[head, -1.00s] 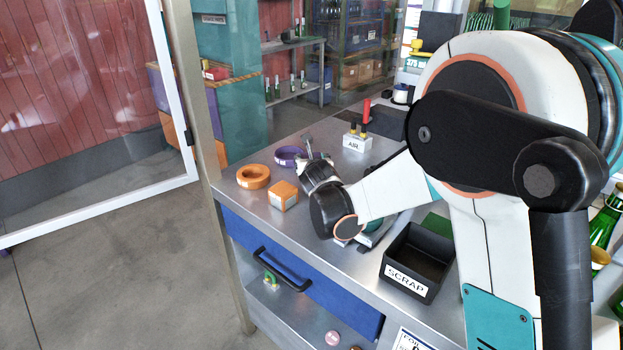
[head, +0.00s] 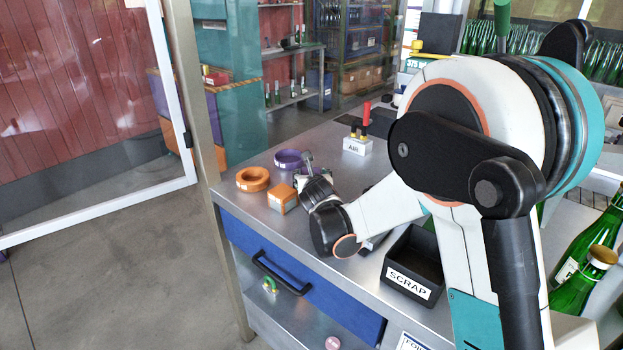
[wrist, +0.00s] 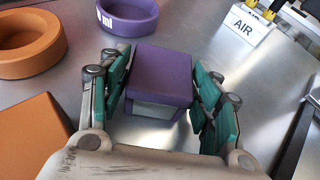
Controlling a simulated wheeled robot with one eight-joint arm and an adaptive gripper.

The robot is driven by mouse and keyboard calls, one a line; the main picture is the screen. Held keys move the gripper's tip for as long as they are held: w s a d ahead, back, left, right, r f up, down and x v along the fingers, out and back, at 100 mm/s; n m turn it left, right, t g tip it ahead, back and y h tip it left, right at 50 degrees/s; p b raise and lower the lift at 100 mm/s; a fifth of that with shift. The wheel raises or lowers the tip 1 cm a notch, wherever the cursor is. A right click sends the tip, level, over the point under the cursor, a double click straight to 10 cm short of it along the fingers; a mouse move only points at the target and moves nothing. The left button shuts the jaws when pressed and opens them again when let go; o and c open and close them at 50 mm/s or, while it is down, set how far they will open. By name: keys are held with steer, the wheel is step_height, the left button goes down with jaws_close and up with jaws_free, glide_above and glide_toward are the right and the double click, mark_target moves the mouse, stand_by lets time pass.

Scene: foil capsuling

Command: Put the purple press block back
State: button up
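The purple press block (wrist: 160,75) is between the two teal-padded fingers of my gripper (wrist: 163,82) in the wrist view. The fingers lie close along both its sides, and my gripper looks shut on it. The block has a dark purple top and a pale patch on its near side. Whether its underside touches the table is hidden. In the head view my gripper (head: 308,174) is low over the bench, just right of the orange block (head: 282,198), and hides most of the purple block.
A purple ring (head: 288,158) and an orange ring (head: 252,179) lie on the steel bench behind and left of my gripper. An AIR switch box (head: 357,146) stands at the back right. A black SCRAP bin (head: 409,283) stands at the front right.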

steer(key=shift+r, duration=0.15)
steer(key=p+v, duration=0.3)
steer(key=v, duration=0.9)
steer(key=shift+d, duration=0.15)
